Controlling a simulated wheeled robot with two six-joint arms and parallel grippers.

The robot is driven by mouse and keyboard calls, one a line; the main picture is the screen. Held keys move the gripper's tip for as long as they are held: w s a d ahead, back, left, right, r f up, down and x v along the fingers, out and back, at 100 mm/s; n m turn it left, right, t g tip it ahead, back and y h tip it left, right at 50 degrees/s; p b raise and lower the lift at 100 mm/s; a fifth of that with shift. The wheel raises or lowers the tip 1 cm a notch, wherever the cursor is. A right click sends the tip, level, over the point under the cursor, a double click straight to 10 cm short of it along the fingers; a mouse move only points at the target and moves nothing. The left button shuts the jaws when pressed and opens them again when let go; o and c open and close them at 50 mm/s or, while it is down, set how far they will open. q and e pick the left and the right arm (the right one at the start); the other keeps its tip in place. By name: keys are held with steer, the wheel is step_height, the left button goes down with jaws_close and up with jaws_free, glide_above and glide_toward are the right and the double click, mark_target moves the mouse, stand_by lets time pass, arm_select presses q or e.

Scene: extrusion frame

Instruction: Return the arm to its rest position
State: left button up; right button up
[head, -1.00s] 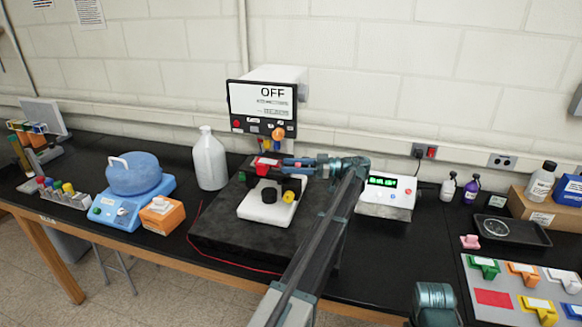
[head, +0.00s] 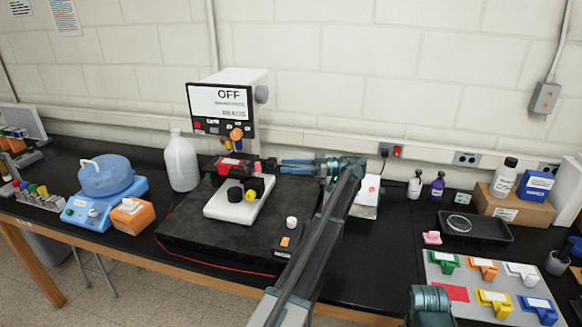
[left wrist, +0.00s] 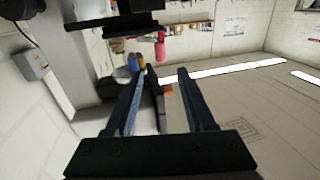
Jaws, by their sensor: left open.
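My left gripper (head: 282,166) is open, with its fingers pointing left above the right rear of the black platform. It looks empty. It also shows open in the left wrist view (left wrist: 160,80), with a gap between its two fingers. The fingertips are a short way right of the red and black fixture (head: 228,168) under the display box. My left arm runs from the bottom middle up to the gripper. My right gripper does not show.
The black platform (head: 190,227) carries a white block (head: 225,206) with black and yellow knobs. The display box (head: 222,103) reads OFF. A white instrument (head: 367,195) is partly hidden by my arm. A white jug (head: 181,162) stands left. A tray of coloured clips (head: 448,270) lies right.

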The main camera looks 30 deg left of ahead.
arm_select(q)
steer(key=shift+d, duration=0.1)
steer(key=s+d+f+m+t+h, duration=0.2)
steer(key=s+d+f+m+h, duration=0.3)
steer(key=d, duration=0.7)
steer(key=s+d+f+m+t+h, duration=0.3)
steer(key=s+d+f+m+h, duration=0.2)
steer(key=s+d+f+m, duration=0.4)
steer(key=s+d+f+m+t+h, duration=0.2)
steer(key=s+d+f+m+h, duration=0.3)
steer(key=s+d+m, duration=0.8)
steer(key=s+d+f, duration=0.2)
steer(key=s+d, duration=0.1)
steer(key=s, duration=0.2)
steer(key=shift+s+d+f+t, duration=0.25)
steer(key=shift+d+f+t, duration=0.05)
steer(key=shift+f, duration=0.1)
